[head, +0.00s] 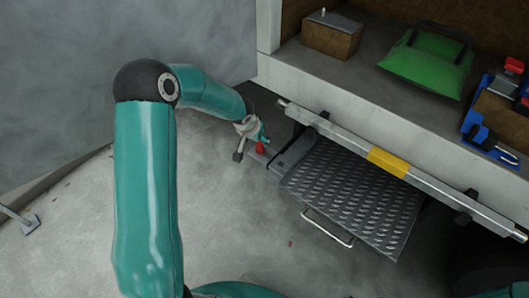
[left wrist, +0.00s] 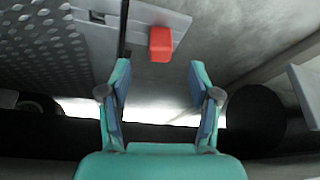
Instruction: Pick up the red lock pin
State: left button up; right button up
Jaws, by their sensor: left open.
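The red lock pin (head: 260,147) is a small red piece at the left end of the tread-plate step, by a grey bracket (head: 290,152). In the left wrist view the red lock pin (left wrist: 160,44) shows as a red block on a grey plate, ahead of the fingertips and roughly centred between them. My left gripper (head: 254,136) is right by the pin in the head view and partly hides that spot. In the left wrist view my left gripper (left wrist: 158,74) has its two fingers spread, with nothing between them. My right gripper is not seen.
The tread-plate step (head: 355,190) has a metal handle (head: 328,228). A bar with a yellow band (head: 388,162) runs above it. On the truck bed are a brown box (head: 332,36), a green bag (head: 430,58) and blue-red gear (head: 497,110). The concrete floor at left is mostly clear.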

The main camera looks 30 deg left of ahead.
aim_at(260, 144)
pick_arm(q)
jog(key=x, duration=0.3)
jog(key=shift+f, duration=0.1)
jog(key=shift+x, duration=2.65)
jog(key=shift+w+a, duration=0.1)
jog(key=shift+w, duration=0.1)
grip_shut()
jog(key=shift+r, duration=0.25)
